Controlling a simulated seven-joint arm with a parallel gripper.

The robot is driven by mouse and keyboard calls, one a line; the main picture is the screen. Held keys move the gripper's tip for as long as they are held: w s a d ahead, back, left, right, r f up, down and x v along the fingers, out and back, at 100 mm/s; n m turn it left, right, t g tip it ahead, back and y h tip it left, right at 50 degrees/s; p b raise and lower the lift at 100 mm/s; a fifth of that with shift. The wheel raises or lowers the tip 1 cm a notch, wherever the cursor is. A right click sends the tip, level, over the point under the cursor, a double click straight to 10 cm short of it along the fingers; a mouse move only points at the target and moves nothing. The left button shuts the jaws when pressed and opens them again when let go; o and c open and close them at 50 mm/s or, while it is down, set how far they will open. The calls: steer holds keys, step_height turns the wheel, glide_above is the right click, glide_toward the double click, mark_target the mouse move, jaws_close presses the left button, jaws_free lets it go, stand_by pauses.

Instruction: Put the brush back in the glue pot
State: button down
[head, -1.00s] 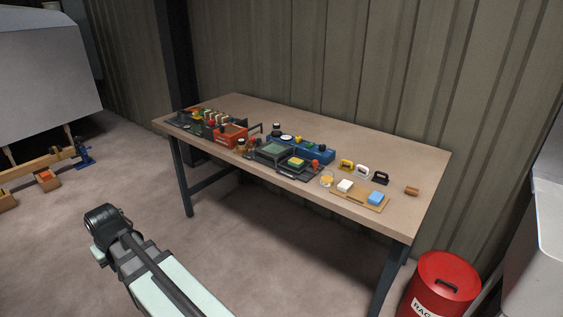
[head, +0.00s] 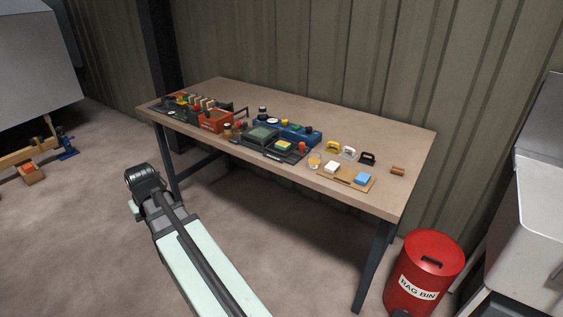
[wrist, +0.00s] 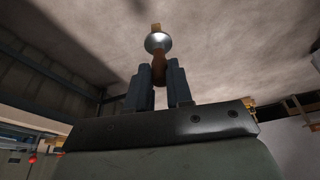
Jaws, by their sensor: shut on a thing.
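In the wrist view my gripper (wrist: 159,78) is shut on the brush (wrist: 158,42). The brush has a brown wooden handle between the fingers, a round silver collar and a tan tip pointing away from the gripper. The brush is clear of any surface in that view. In the head view part of my arm shows in front of the bench, but the gripper and brush cannot be made out. I cannot tell which vessel is the glue pot.
The workbench (head: 270,98) holds a red tote (head: 214,121), a blue tray (head: 309,136), a board with a white and a blue block (head: 362,179), and several small tools. Its back strip is bare. A red rag bin (head: 424,270) stands at its right end.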

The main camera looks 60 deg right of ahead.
steer(key=s+d+r+m+g+h, duration=0.1)
steer(key=s+d+r+m, duration=0.45)
steer(key=d, duration=1.45)
steer(key=s+d+r+m+g+h, duration=0.15)
steer(key=s+d+r, duration=0.55)
steer(key=d, duration=1.2)
steer(key=s+d+r+m, duration=0.45)
steer(key=s+d, duration=0.35)
steer(key=d, duration=1.2)
step_height(320, 180, down, 10)
steer(key=s+m, duration=0.1)
steer(key=m, duration=0.2)
steer(key=shift+s+a+f+m+g, duration=0.15)
steer(key=shift+a+f+m+g, duration=0.05)
steer(key=shift+m+g, duration=0.2)
steer(key=shift+f, duration=0.15)
steer(key=c, duration=1)
jaws_free()
steer(key=v, duration=1.2)
steer(key=shift+a, duration=0.2)
